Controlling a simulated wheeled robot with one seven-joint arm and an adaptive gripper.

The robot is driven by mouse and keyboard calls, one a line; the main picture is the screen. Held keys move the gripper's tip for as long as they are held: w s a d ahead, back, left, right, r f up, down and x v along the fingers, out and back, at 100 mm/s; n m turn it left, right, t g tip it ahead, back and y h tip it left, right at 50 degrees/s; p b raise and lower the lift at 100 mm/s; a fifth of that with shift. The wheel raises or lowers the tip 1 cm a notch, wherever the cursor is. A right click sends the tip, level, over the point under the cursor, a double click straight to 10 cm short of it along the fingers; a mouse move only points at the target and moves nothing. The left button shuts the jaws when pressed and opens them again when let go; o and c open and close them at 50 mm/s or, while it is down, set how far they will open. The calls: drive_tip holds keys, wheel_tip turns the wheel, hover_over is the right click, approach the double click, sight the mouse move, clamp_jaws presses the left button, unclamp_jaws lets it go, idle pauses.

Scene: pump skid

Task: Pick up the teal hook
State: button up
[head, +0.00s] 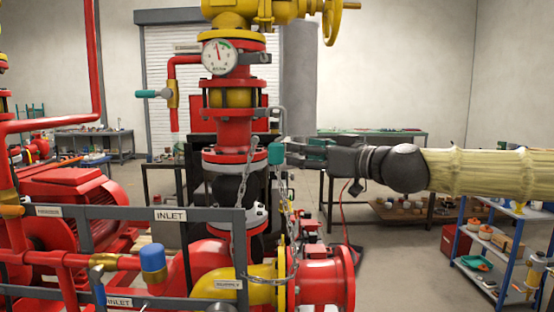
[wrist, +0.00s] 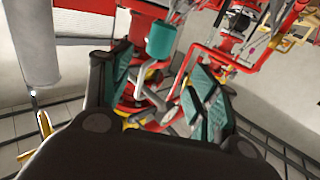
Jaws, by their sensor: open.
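The teal hook (head: 276,153) shows in the head view as a teal block just right of the red flanged pipe, with grey metal above it and a chain close by. My gripper (head: 298,152) points left at it from the right, with its fingertips close to the teal part. In the wrist view the hook's teal cylinder (wrist: 161,41) is beyond the fingertips, near the top. A grey bent metal piece shows below it, between the fingers. My gripper (wrist: 158,88) is open, its green-padded fingers apart. I cannot tell whether they touch anything.
A chain (head: 290,235) hangs beside the red pipe column, above a yellow and red flanged pipe (head: 325,280). A pressure gauge (head: 219,57) and a teal-handled valve (head: 146,93) are higher left. A grey rail (head: 190,214) crosses the front. A blue-framed shelf (head: 500,235) stands right.

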sight(282, 148)
drive_tip(key=p+x, duration=0.1)
drive_tip(key=x, duration=0.2)
drive_tip(key=shift+w+a, duration=0.1)
drive_tip(key=shift+w, duration=0.25)
drive_tip(key=shift+w+a+p, duration=0.3)
drive_tip(key=shift+w+a, duration=0.15)
drive_tip(key=shift+a, duration=0.15)
drive_tip(key=shift+p+x, duration=1.45)
drive_tip(key=shift+x, duration=1.2)
drive_tip(key=shift+w+d+f, duration=0.1)
drive_tip(key=shift+d+f, duration=0.05)
drive_tip(key=shift+d, duration=0.05)
drive_tip(key=c, duration=1.2)
